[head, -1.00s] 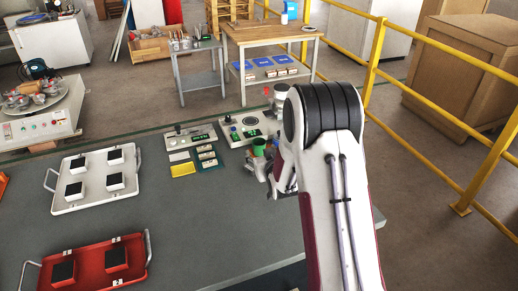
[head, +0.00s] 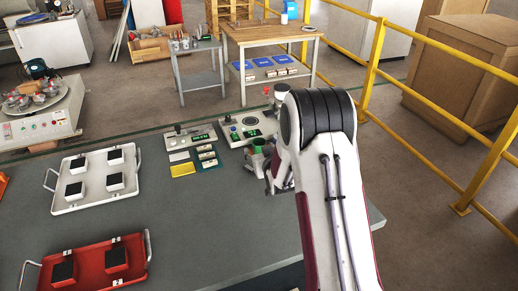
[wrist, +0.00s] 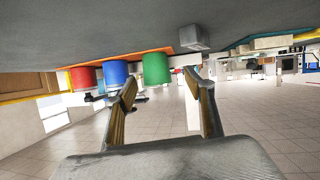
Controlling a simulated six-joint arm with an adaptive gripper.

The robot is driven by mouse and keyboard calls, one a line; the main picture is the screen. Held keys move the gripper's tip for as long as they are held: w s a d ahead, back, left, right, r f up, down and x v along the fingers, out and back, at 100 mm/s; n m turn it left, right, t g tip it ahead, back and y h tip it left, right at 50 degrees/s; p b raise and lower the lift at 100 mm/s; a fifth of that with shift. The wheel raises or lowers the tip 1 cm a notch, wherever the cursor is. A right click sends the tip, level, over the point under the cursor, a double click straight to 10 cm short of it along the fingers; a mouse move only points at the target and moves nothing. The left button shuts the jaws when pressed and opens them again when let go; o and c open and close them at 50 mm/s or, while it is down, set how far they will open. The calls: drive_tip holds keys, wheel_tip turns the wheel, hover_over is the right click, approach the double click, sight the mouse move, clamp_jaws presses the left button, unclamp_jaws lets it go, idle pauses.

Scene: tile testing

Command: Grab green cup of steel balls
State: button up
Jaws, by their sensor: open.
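The green cup (wrist: 156,68) appears in the upside-down wrist view, beside a blue cup (wrist: 115,72) and a red cup (wrist: 84,77). My gripper (wrist: 159,78) is open and empty, one finger on each side of the green cup's outline in the picture. The green cup seems to lie just beyond the fingertips, and I see no contact. In the head view the green cup (head: 259,143) shows small behind my gripper (head: 258,163), which partly covers it. The balls inside the cup cannot be made out.
A white tray (head: 70,203) and a red tray (head: 100,283) with dark-topped blocks are at the left. The grey table (head: 215,225) is clear in the middle.

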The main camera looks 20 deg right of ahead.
sight(257, 143)
drive_tip(key=shift+w, duration=0.1)
drive_tip(key=shift+w+d+f, duration=0.25)
drive_tip(key=shift+w+d, duration=0.05)
drive_tip(key=shift+w, duration=0.35)
drive_tip(key=shift+w+d+f, duration=0.2)
drive_tip(key=shift+w+d, duration=0.1)
drive_tip(key=shift+w, duration=0.35)
drive_tip(key=shift+x, duration=1.1)
drive_tip(key=c, duration=1.3)
